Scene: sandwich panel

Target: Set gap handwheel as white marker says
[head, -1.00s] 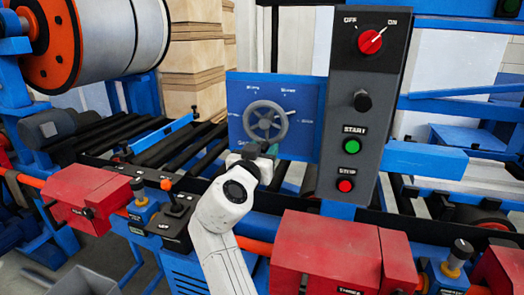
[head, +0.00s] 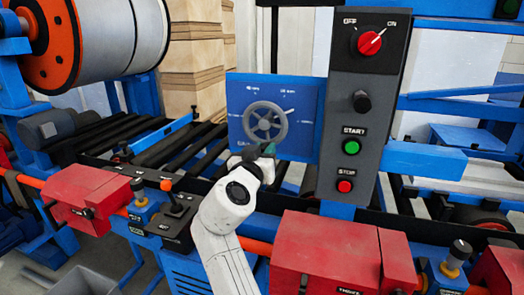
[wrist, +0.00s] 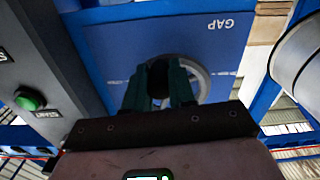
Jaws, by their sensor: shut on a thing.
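The grey gap handwheel (head: 265,125) is mounted on a blue panel (head: 238,90). White marks and small labels, too blurred to read, stand around its upper side. A white mark (head: 290,111) points to the upper right beside the rim. My gripper (head: 262,151) is at the wheel's lower edge. In the wrist view its teal fingers (wrist: 160,78) are shut on a dark rounded part of the handwheel, seemingly its grip knob. The grey rim (wrist: 203,82) shows behind the right finger. Much of the wheel is hidden there by the fingers.
A grey control box (head: 345,215) with a red switch (head: 369,43), black knob (head: 362,101), green START button (head: 351,147) and red button (head: 344,186) stands close right of the wheel. Red boxes (head: 325,250) and a lever unit (head: 175,212) lie below. Rollers run behind on the left.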

